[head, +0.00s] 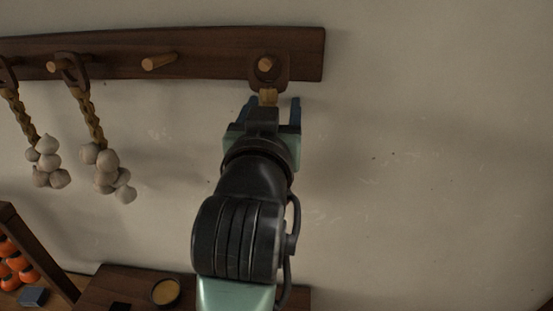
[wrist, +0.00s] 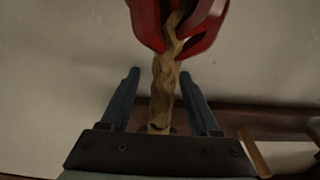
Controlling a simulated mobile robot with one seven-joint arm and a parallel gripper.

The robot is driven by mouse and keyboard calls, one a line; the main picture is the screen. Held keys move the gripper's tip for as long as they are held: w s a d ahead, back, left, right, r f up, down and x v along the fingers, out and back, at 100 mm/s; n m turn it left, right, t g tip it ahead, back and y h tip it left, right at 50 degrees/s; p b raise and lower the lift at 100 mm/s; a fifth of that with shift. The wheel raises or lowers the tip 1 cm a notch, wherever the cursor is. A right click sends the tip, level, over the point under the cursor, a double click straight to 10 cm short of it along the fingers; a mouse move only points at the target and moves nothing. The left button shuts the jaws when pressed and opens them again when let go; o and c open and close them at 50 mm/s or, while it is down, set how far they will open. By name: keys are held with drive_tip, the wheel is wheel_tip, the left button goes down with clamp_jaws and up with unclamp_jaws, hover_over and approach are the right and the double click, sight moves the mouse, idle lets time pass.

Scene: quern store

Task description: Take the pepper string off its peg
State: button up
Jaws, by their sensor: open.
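The pepper string hangs by its dark loop (head: 282,75) on the rightmost peg (head: 265,64) of the wall rail. A short piece of its tan braid (head: 268,97) shows below the loop in the head view; my arm hides the rest. In the wrist view the braid (wrist: 163,95) runs between my two blue fingers, with glossy red peppers (wrist: 205,22) at the top of the picture. My gripper (head: 273,104) is open just below the loop; its fingers (wrist: 159,74) stand apart on either side of the braid, with gaps visible.
The dark wooden rail (head: 205,58) has one bare peg (head: 158,62) left of the pepper string. Two garlic strings (head: 46,160) (head: 106,165) hang further left. Below are a small round bowl (head: 165,292) and a rack of orange things (head: 14,262). The wall on the right is clear.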

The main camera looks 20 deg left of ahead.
drive_tip(key=shift+s+a+r, duration=0.1)
drive_tip(key=shift+s+r, duration=0.05)
drive_tip(key=shift+r, duration=0.1)
drive_tip(key=shift+f, duration=0.1)
drive_tip(key=c, duration=0.3)
clamp_jaws()
idle(0.9)
